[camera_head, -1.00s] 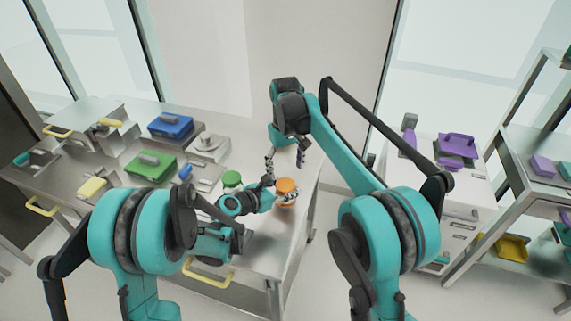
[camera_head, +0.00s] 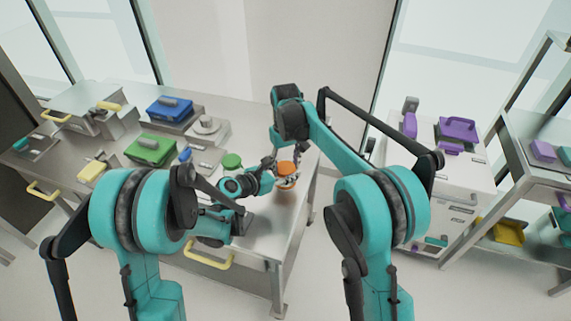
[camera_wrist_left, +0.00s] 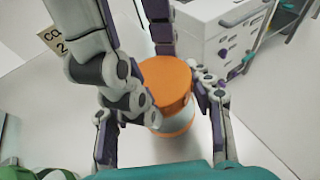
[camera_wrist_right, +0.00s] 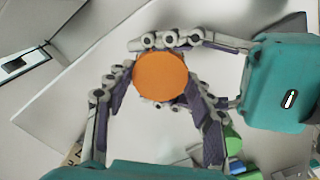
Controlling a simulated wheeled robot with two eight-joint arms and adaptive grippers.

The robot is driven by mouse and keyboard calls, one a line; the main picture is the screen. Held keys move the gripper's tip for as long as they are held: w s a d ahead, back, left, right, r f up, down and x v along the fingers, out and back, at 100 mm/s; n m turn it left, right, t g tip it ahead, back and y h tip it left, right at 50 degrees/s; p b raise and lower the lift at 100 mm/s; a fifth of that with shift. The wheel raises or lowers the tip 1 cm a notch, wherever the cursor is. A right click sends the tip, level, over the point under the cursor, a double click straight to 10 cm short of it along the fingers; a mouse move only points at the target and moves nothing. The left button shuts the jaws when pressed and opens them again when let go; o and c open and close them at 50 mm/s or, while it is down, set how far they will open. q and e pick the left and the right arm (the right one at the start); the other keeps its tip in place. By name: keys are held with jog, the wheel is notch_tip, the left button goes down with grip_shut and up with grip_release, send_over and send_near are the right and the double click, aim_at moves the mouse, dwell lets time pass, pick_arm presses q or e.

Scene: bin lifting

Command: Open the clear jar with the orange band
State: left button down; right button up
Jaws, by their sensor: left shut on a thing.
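The jar with an orange lid (camera_head: 287,167) stands at the right end of the metal table. In the left wrist view its clear body (camera_wrist_left: 178,124) shows an orange band below the lid (camera_wrist_left: 165,84). My left gripper (camera_head: 285,182) is shut on the jar's body from the side; its fingers also show in the left wrist view (camera_wrist_left: 175,103). My right gripper (camera_wrist_right: 158,75) points down over the jar, its open fingers on opposite sides of the lid. Whether they touch the lid, I cannot tell. The head view partly hides the right fingertips.
A green round-lidded item (camera_head: 232,160) stands left of the jar. Green (camera_head: 150,149) and blue (camera_head: 169,108) boxes and a scale-like device (camera_head: 206,130) lie further left. A white drawer cabinet (camera_head: 440,180) with purple items stands right of the table, across a gap.

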pick_arm(q)
jog(key=shift+f, duration=0.1)
pick_arm(e)
jog(key=shift+n, duration=1.9)
jog(key=o, duration=1.3)
